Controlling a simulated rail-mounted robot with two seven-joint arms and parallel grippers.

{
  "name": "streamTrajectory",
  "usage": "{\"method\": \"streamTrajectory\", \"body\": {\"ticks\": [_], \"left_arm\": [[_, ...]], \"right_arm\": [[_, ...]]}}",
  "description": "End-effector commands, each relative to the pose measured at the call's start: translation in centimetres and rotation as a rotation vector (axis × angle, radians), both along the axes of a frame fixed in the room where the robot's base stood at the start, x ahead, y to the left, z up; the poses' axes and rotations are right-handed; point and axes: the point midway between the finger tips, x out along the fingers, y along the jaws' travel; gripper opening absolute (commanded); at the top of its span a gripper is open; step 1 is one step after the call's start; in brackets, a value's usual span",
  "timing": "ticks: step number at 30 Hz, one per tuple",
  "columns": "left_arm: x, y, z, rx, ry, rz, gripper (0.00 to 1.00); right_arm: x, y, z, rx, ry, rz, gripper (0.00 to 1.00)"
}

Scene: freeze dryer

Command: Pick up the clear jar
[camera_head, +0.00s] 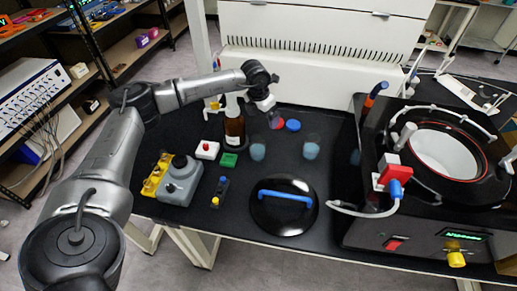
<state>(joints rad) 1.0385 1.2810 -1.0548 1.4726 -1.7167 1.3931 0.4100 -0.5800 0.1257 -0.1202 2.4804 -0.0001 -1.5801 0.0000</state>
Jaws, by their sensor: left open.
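Two clear jars with pale blue contents stand upright on the black bench, a left clear jar (257,151) and a right clear jar (311,149). My left gripper (269,109) is open, pointing down behind the left jar and beside a brown bottle (234,129). It is apart from both jars, and I see nothing held in it. Its fingers are small in the picture. My right gripper is out of view.
A black lid with a blue handle (285,197) lies in front of the jars. A blue cap (293,125) lies behind them. The freeze dryer (377,225) stands at right.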

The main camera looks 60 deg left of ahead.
Motion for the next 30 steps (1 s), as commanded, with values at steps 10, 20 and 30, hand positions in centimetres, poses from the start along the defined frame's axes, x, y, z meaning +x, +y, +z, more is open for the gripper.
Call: {"method": "streamTrajectory", "body": {"ticks": [10, 20, 30], "left_arm": [[-2.7, 0.4, -1.7, 0.02, 0.171, 0.077, 0.99], [-2.6, 0.3, -7.1, 0.019, 0.167, 0.079, 0.99], [-2.6, 0.3, -9.0, 0.019, 0.166, 0.078, 0.99]], "right_arm": [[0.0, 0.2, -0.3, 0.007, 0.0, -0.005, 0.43], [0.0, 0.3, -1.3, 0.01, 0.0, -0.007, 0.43], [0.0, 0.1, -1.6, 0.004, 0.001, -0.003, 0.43]]}}
